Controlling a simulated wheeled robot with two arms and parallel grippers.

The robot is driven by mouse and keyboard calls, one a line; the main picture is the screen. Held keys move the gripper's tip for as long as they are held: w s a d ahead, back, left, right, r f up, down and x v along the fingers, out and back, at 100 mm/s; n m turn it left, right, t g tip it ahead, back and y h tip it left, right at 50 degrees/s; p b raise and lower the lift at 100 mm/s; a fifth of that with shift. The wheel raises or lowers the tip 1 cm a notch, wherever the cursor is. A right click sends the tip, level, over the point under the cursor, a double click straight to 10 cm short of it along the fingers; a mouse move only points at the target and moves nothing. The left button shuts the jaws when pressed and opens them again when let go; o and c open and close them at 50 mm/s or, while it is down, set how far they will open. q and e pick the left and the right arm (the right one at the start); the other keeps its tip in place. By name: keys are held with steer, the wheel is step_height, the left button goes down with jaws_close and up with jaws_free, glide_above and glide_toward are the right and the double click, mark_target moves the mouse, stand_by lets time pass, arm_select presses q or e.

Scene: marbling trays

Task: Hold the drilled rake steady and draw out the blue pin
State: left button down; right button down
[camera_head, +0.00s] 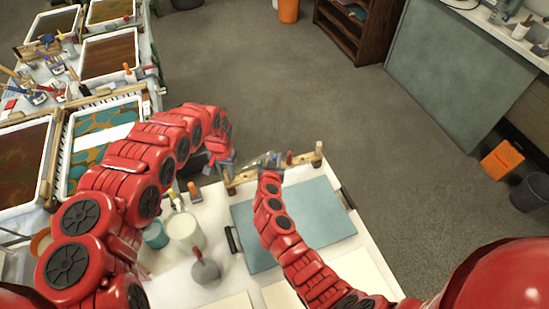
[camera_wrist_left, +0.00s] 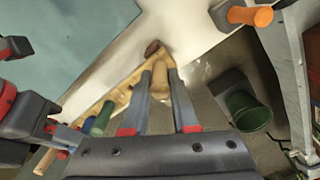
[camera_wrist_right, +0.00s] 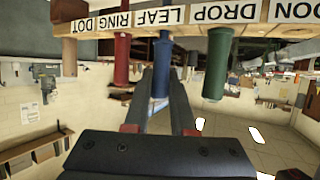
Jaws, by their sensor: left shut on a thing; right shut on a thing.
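The drilled rake (camera_head: 305,160) is a pale wooden bar at the table's far edge. In the right wrist view the bar (camera_wrist_right: 250,30) carries word labels and a red pin (camera_wrist_right: 122,55), a blue pin (camera_wrist_right: 161,55) and a green pin (camera_wrist_right: 217,65). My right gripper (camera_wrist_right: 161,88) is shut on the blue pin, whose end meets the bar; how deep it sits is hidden. My left gripper (camera_wrist_left: 160,85) is shut on a plain wooden peg (camera_wrist_left: 160,75) near one end of the rake. In the head view, my left gripper (camera_head: 226,164) and right gripper (camera_head: 268,163) are close together.
A teal board (camera_head: 300,228) with dark handles covers much of the table. A white jar (camera_head: 184,232), a teal cup (camera_head: 154,236) and a grey round-bodied object (camera_head: 205,271) stand left of it. Marbling trays (camera_head: 108,55) fill another table at the left. Open floor lies beyond.

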steer(key=shift+r, duration=3.05)
arm_select(q)
steer(key=c, duration=0.6)
jaws_free()
step_height(320, 180, up, 10)
steer(key=shift+w+a+r, duration=0.1)
steer(key=shift+w+r, duration=0.05)
steer(key=shift+r, duration=0.8)
